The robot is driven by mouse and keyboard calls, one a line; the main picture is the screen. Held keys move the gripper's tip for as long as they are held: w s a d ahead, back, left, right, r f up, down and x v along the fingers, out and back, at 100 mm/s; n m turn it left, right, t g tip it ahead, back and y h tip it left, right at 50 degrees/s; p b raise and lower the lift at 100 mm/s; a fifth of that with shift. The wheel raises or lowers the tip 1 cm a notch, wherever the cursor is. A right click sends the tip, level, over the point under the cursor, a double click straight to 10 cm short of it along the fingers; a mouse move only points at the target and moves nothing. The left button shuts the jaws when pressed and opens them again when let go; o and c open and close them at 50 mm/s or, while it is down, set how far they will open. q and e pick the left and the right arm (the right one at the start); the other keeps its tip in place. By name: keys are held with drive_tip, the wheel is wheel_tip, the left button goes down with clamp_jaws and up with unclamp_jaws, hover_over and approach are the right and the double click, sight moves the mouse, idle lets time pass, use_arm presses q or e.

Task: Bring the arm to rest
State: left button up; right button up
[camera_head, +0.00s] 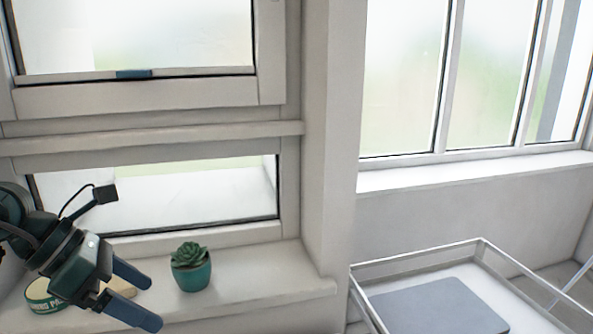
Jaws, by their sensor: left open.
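My left gripper (143,297) comes in from the left at the lower left of the head view. Its two blue-tipped fingers are spread apart and point down to the right. I see nothing held between them. It is in front of the window sill (258,283), to the left of a potted succulent. My right gripper is not in this view.
The green succulent in a teal pot (191,272) stands on the sill. A round tin (44,296) and a light wooden item, partly hidden by my gripper, are also there. A metal-railed cart (420,260) with a grey pad (437,308) stands lower right. Windows are behind.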

use_arm(q)
drive_tip(key=s+d+r+n+g+h+p, duration=0.15)
drive_tip(key=d+n+h, duration=0.35)
drive_tip(key=d+h, duration=0.65)
drive_tip(key=w+a+f+n+t+y+p, duration=0.2)
drive_tip(key=f+n+t+y, duration=0.3)
drive_tip(key=n+t, duration=0.65)
drive_tip(key=w+a+f+n+t+y+p, duration=0.15)
drive_tip(key=f+n+t+y, duration=0.35)
drive_tip(key=n, duration=1.1)
drive_tip(key=s+f+n+g+y, duration=0.2)
drive_tip(key=s+f+n, duration=0.3)
drive_tip(key=f, duration=0.5)
drive_tip(key=s+f+n+g+y+p, duration=0.1)
drive_tip(key=s+f+n+g+y, duration=0.2)
drive_tip(key=f, duration=0.7)
drive_tip(key=s+n+g, duration=0.2)
drive_tip(key=s+n, duration=0.1)
drive_tip(key=s, duration=0.1)
drive_tip(key=shift+a+y, duration=0.3)
drive_tip(key=shift+y, duration=0.05)
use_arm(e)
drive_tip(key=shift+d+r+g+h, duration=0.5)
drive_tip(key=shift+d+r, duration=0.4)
use_arm(q)
drive_tip(key=shift+s, duration=0.1)
